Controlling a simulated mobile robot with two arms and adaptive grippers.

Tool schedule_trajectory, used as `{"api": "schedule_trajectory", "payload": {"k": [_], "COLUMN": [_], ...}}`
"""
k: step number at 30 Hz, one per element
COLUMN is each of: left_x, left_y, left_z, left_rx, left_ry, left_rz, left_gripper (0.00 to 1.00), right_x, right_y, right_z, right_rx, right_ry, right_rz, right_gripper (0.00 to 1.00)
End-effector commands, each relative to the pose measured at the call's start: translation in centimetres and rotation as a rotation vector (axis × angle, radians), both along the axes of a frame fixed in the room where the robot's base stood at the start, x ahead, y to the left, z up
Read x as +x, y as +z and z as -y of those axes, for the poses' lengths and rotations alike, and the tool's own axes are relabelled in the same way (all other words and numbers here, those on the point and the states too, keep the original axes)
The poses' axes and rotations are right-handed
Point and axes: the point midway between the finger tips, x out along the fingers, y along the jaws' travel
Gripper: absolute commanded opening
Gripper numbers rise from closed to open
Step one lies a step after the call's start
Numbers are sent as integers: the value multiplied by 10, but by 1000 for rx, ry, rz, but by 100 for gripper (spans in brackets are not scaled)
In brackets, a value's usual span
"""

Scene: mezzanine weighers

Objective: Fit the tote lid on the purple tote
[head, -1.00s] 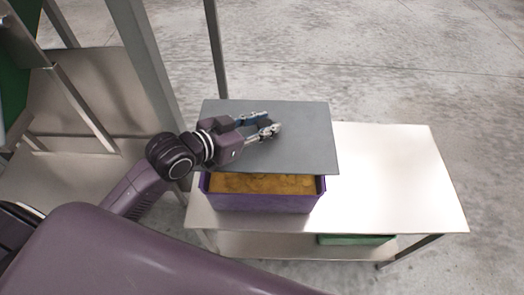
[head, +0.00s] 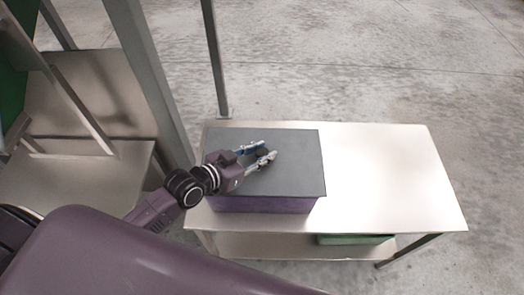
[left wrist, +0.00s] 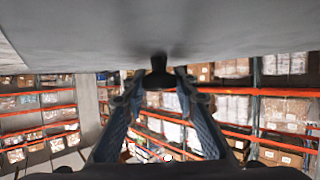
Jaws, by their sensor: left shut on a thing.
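The grey tote lid (head: 295,160) lies over the top of the purple tote (head: 262,205) in the head view and hides its contents. The tote's front wall shows below the lid's front edge. I cannot tell if the lid is fully seated. My left gripper (head: 262,154) is over the middle of the lid, shut on its dark knob. In the left wrist view the fingers (left wrist: 160,85) close around the dark knob (left wrist: 159,72) under the lid's grey surface (left wrist: 220,25). My right gripper is not in view.
The tote stands on the left part of a pale metal table (head: 390,180), whose right part is clear. A green item (head: 355,239) lies on the lower shelf.

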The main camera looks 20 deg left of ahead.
Motion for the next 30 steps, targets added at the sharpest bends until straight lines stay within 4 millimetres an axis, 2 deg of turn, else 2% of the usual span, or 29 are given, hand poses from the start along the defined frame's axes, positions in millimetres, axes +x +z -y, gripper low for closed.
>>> {"api": "schedule_trajectory", "payload": {"k": [3, 4, 9, 20, 23, 30], "left_x": [1, 0, 0, -3, -12, -46], "left_y": [-2, -3, -2, 1, 4, 19], "left_z": [0, 0, 0, -1, -7, -25], "left_rx": [-1, 0, 0, 0, 2, 2], "left_ry": [1, 0, 0, 0, 1, -1], "left_rz": [3, 0, 0, -1, -1, -2], "left_gripper": [0, 28, 44, 44, 44, 44], "right_x": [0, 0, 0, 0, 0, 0], "right_y": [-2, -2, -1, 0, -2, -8], "right_z": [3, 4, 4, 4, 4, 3], "right_rx": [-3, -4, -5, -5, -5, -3], "right_ry": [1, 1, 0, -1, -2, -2], "right_rz": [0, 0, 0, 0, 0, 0], "right_gripper": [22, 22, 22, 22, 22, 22]}}
